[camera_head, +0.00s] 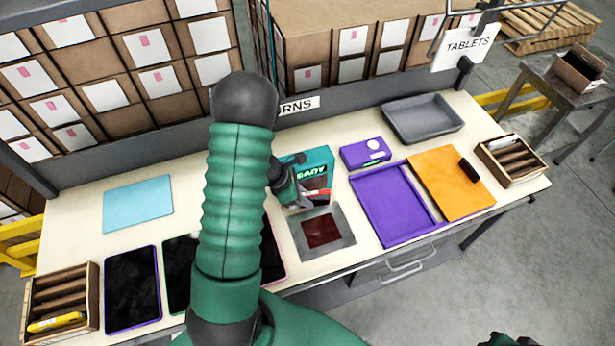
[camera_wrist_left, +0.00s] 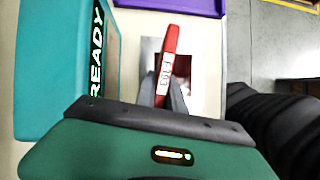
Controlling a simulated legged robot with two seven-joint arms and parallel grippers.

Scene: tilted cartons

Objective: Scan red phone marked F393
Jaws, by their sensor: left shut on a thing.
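My left gripper (camera_head: 309,192) is shut on a red phone (camera_head: 322,193), beside the teal READY scanner box (camera_head: 318,158) and close to the far edge of the grey scanner plate (camera_head: 345,243) with its dark red window. In the left wrist view, the fingers (camera_wrist_left: 163,92) grip the phone (camera_wrist_left: 169,42) edge-on. Its white label is small and inverted and seems to read F393. The plate lies partly hidden behind the phone; whether they touch is unclear. A dark green part, probably my right gripper (camera_head: 510,341), is cut off at the lower right edge.
A purple tray (camera_head: 397,237), orange clipboard (camera_head: 437,180), purple box (camera_head: 352,156) and grey bin (camera_head: 390,128) lie to the right. Wooden racks stand at the left (camera_head: 93,300) and right (camera_head: 486,160); the left holds a yellow phone (camera_head: 55,323). Tablets (camera_head: 132,288) lie at the front left.

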